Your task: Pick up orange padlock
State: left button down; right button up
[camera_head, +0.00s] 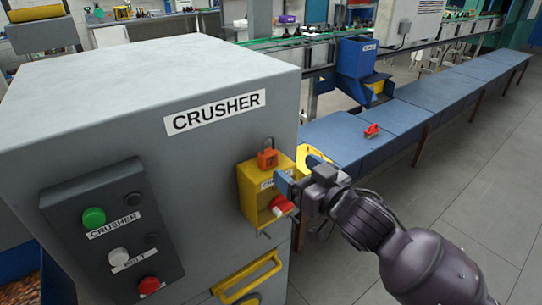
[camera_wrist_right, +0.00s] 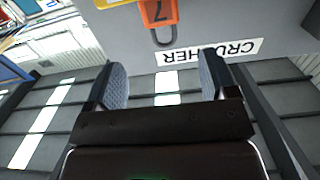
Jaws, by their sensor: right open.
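The orange padlock (camera_head: 267,159) sits at the top of the yellow box (camera_head: 250,195) on the side of the grey crusher. In the right wrist view the padlock (camera_wrist_right: 159,13) appears upside down at the top edge, its grey shackle pointing down in the picture and its upper part cut off. My right gripper (camera_head: 287,184) is beside the box, a little right of and below the padlock in the head view. Its two fingers (camera_wrist_right: 163,82) are apart with nothing between them, and the padlock lies beyond them. My left gripper is not in view.
The grey crusher (camera_head: 150,75) fills the left, with a button panel (camera_head: 110,225) on its front. A red handle (camera_head: 281,205) is on the yellow box. A yellow handle (camera_head: 247,280) lies below it. A blue bench (camera_head: 345,140) behind my arm carries a red item (camera_head: 372,130).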

aim_at(271, 154)
jog(key=shift+f+x, duration=0.2)
jog(key=shift+x, duration=4.75)
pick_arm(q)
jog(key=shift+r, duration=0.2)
pick_arm(e)
jog(key=shift+s+a, duration=0.15)
jog(key=shift+c, duration=0.2)
jog(key=c, duration=0.7)
jog(key=shift+c, duration=1.3)
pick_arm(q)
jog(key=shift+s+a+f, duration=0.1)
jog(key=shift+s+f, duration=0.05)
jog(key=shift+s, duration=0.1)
pick_arm(e)
jog(key=shift+c, duration=0.2)
